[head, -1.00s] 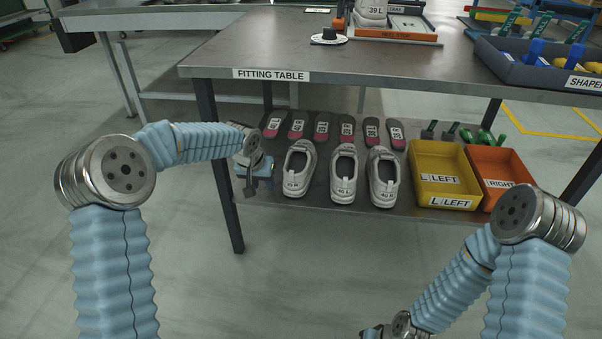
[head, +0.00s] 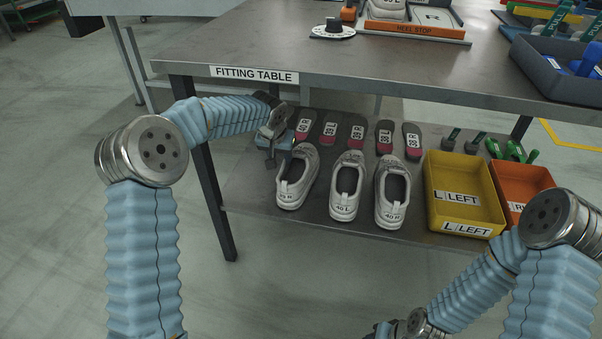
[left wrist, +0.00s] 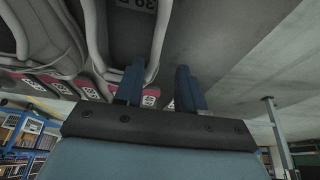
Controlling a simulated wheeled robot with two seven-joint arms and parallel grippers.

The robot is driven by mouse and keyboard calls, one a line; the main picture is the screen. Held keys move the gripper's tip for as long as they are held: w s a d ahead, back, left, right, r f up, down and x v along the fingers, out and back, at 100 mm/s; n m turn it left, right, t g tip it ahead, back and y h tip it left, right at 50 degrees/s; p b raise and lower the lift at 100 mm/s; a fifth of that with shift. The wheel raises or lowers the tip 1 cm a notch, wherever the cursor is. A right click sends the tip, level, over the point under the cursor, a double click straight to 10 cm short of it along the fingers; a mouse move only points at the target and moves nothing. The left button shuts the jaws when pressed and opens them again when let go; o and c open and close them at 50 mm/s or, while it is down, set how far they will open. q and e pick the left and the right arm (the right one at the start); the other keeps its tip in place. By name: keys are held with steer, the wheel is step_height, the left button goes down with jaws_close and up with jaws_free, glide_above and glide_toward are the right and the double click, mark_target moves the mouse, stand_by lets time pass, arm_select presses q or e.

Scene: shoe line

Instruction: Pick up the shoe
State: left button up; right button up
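Three white shoes stand on the lower shelf of the fitting table: a left shoe marked R (head: 297,178), a middle one marked 40 L (head: 346,186) and a right one marked 40 R (head: 391,192). My left gripper (head: 272,150) is at the left shoe's upper left side. In the left wrist view my left gripper (left wrist: 158,88) has its two blue fingers apart. A pale shoe edge (left wrist: 159,45) runs down close to the left finger; I cannot tell whether they touch. My right wrist shows at the bottom of the head view; its fingers are out of frame.
Several insoles (head: 357,132) lie behind the shoes. A yellow LEFT bin (head: 464,229) and an orange bin (head: 507,178) stand to the right. The fitting table's top (head: 240,45) overhangs the shelf, and a table leg (head: 212,190) stands left of the shoes.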

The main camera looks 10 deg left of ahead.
mark_target(283, 161)
arm_select(q)
steer(key=x, duration=0.4)
steer(key=shift+w+d+f+b, duration=0.15)
steer(key=shift+f+b, duration=0.1)
steer(key=shift+b, duration=0.15)
jaws_close()
stand_by(1.0)
